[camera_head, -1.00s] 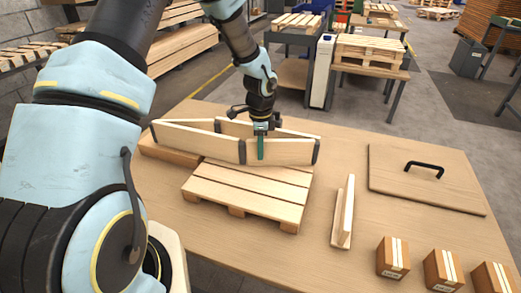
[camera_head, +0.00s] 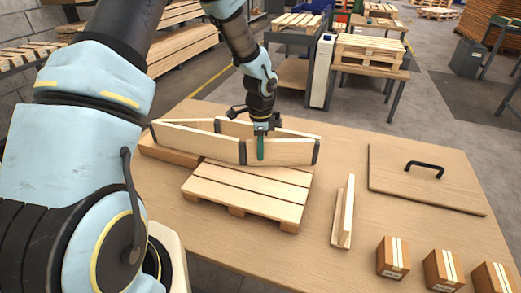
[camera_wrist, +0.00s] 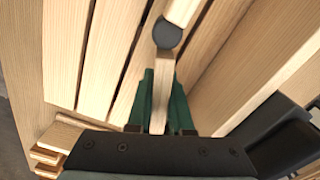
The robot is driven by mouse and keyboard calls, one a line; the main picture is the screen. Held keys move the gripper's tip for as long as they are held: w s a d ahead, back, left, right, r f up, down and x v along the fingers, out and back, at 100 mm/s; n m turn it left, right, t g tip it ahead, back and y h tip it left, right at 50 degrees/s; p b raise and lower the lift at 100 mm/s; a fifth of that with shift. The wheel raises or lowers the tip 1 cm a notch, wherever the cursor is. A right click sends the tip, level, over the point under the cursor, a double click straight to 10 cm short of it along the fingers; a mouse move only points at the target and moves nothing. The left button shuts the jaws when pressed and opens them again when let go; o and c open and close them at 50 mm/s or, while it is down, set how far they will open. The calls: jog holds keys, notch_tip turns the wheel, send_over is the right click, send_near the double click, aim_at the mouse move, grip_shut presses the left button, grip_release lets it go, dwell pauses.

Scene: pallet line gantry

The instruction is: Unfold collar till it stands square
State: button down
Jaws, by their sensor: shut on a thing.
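The wooden collar (camera_head: 190,144) stands on edge, partly opened into a flattened, slanted four-sided shape with dark corner hinges. Its right part is at the back of the small pallet (camera_head: 245,197); its left part is over a low wooden block (camera_head: 168,153). My gripper (camera_head: 261,150) comes down from above on the front right board of the collar, to the right of the front middle hinge. In the wrist view its green fingers (camera_wrist: 163,103) are closed on either side of the board's top edge, with a dark round hinge (camera_wrist: 167,33) just beyond. The lower fingertips are partly hidden.
A narrow wooden angle piece (camera_head: 344,212) stands right of the pallet. A flat board lid (camera_head: 420,205) with a black handle (camera_head: 425,169) lies at the right. Several small cartons (camera_head: 393,258) line the front right edge. The tabletop (camera_head: 300,262) before the pallet is clear.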

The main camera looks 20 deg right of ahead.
jog(key=s+n+b, duration=0.1)
jog(key=s, duration=0.1)
jog(key=s+n+b, duration=0.1)
jog(key=s+n, duration=0.1)
jog(key=s, duration=0.1)
jog(key=s+n+b, duration=0.1)
jog(key=s+n, duration=0.1)
jog(key=s, duration=0.1)
jog(key=shift+s+a+f, duration=0.1)
jog(key=shift+a, duration=0.25)
jog(key=s+d+n, duration=0.1)
jog(key=s+n, duration=0.1)
jog(key=s, duration=0.1)
jog(key=s+d+n+b, duration=0.1)
jog(key=s+n, duration=0.1)
jog(key=s, duration=0.1)
jog(key=s+d+n, duration=0.2)
jog(key=s+n, duration=0.1)
jog(key=shift+b, duration=0.3)
jog(key=shift+s+d+n, duration=0.95)
jog(key=shift+d+n, duration=0.1)
jog(key=shift+n, duration=0.05)
jog(key=shift+d, duration=0.1)
jog(key=c, duration=0.8)
grip_release()
notch_tip(320, 180, up, 11)
jog(key=shift+r+b, duration=0.1)
jog(key=shift+b, duration=0.3)
